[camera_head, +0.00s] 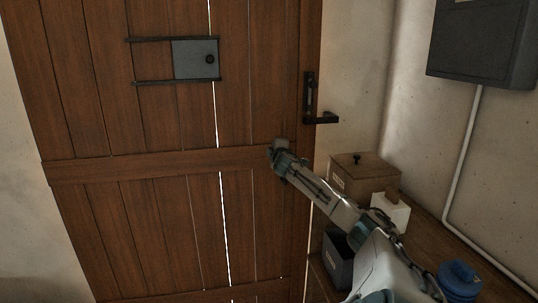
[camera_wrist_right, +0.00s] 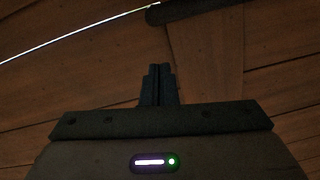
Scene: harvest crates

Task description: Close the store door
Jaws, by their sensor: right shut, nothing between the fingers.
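The store door (camera_head: 150,222) is brown planks and fills the left and middle of the head view. Its black lever handle (camera_head: 312,105) is on the right side, with the lever pointing right. My right gripper (camera_head: 277,150) is at the door's middle cross rail, below and left of the handle; I cannot tell whether it touches the wood. In the right wrist view, the gripper (camera_wrist_right: 157,82) has its fingers together and empty, with door planks (camera_wrist_right: 70,75) filling the background. I cannot tell whether the door is fully closed. My left gripper is out of view.
A grey plate (camera_head: 195,60) sits high on the door. Right of the door, a wooden box (camera_head: 362,172), a white block (camera_head: 391,212) and a blue object (camera_head: 459,280) stand along the wall. A dark bin (camera_head: 338,262) is lower, and a grey wall box (camera_head: 481,42) hangs above.

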